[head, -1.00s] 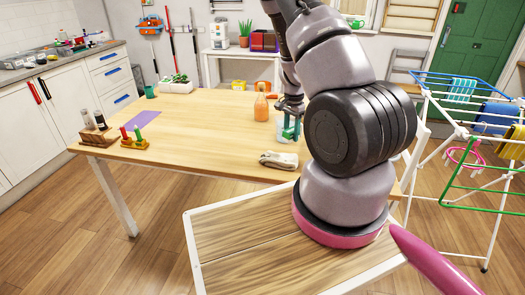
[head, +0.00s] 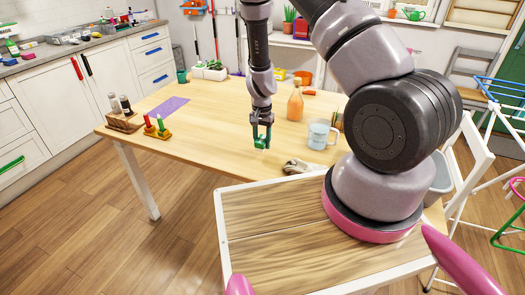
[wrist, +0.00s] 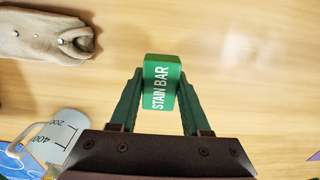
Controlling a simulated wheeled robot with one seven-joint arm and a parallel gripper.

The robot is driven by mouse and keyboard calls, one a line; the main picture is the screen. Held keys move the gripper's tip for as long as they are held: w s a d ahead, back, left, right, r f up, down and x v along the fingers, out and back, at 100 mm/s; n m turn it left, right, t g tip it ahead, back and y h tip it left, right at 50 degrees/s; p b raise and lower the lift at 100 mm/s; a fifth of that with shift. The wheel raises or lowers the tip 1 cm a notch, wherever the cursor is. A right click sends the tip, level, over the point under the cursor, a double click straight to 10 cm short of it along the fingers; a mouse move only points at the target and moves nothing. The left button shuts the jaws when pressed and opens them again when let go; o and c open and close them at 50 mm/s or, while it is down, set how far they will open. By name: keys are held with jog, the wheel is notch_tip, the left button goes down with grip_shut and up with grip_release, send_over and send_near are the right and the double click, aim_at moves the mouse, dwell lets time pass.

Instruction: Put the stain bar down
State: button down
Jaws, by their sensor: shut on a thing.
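The stain bar (wrist: 161,82) is a small green block with white "STAIN BAR" lettering. My gripper (wrist: 162,92) is shut on it, one finger on each side, in the wrist view. In the head view my gripper (head: 261,139) points down over the wooden table (head: 195,125), with the green stain bar (head: 260,144) between its fingertips. The bar is close to the tabletop; I cannot tell whether it touches.
A beige cloth item (head: 299,167) lies near the table's front edge. A measuring jug (head: 319,134) and an orange bottle (head: 295,103) stand right of my gripper. A purple mat (head: 168,106) and wooden holders (head: 124,120) are at the left. The table between is clear.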

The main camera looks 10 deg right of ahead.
aim_at(262, 157)
jog(key=shift+f, duration=2.15)
jog(key=shift+f, duration=0.2)
jog(key=shift+c, duration=1.8)
grip_release()
jog(key=shift+r, duration=0.1)
